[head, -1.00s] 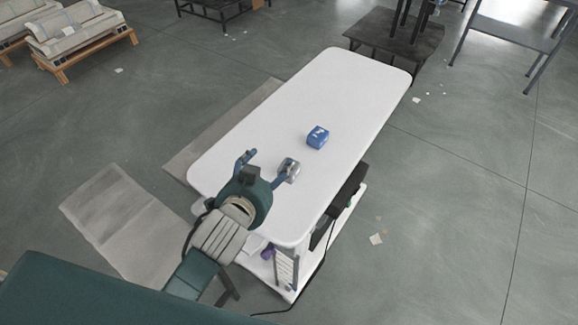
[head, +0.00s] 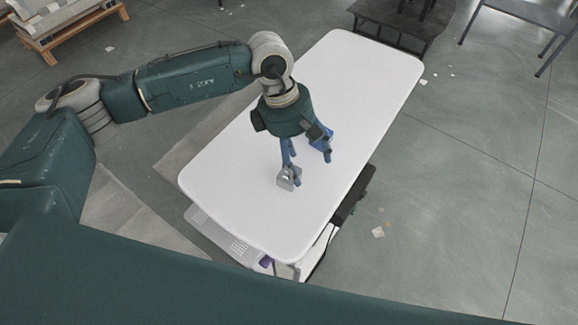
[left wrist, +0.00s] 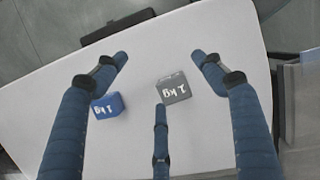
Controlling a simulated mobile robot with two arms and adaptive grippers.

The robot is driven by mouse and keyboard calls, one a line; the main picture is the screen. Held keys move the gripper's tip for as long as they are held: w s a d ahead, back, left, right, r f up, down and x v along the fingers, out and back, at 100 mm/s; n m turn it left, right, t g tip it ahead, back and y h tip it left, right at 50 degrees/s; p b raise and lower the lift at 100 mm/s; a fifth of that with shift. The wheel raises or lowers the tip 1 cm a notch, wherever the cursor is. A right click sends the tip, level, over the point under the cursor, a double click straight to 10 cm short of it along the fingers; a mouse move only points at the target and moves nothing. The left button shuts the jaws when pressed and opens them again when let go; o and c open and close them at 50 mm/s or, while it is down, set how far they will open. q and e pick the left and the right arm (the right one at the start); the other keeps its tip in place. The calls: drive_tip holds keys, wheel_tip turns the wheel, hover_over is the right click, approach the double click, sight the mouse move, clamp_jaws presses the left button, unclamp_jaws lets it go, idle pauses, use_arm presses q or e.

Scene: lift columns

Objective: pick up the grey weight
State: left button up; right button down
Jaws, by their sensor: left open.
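The grey weight (head: 288,179) is a small block on the white table top, near its front half. In the left wrist view the grey weight (left wrist: 173,88) is marked "1 kg" and shows just ahead of the third finger, between the two outer fingers. My left gripper (head: 308,170) is open and empty, pointing down over the table, with one finger overlapping the grey weight in the head view; contact cannot be told. Its spread fingers (left wrist: 160,57) also show in the left wrist view. My right gripper is not in view.
A blue weight (head: 319,141), partly hidden by my gripper, stands close by; in the left wrist view it (left wrist: 107,106) sits beside the left finger. The white table (head: 240,200) is otherwise clear. A dark platform (head: 390,22) stands beyond its far end.

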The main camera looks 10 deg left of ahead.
sight(282, 181)
use_arm(q)
drive_tip(key=a, duration=0.1)
drive_tip(key=w+a+y, duration=0.1)
drive_tip(key=a, duration=0.1)
drive_tip(key=a+y, duration=0.1)
drive_tip(key=shift+w+a+t, duration=0.3)
drive_tip(key=shift+w+a, duration=0.05)
drive_tip(key=shift+w, duration=0.05)
drive_tip(key=f, duration=0.2)
drive_tip(key=f+p, duration=0.1)
drive_tip(key=f, duration=0.1)
drive_tip(key=shift+d+f, duration=0.2)
drive_tip(key=shift+f, duration=0.15)
wheel_tip(282, 181, down, 5)
drive_tip(key=shift+s+d+r+p, duration=0.15)
drive_tip(key=shift+p, duration=1)
drive_tip(key=shift+d+f, duration=0.1)
drive_tip(key=shift+f, duration=0.4)
drive_tip(key=c, duration=1.7)
drive_tip(key=shift+r, duration=0.1)
clamp_jaws()
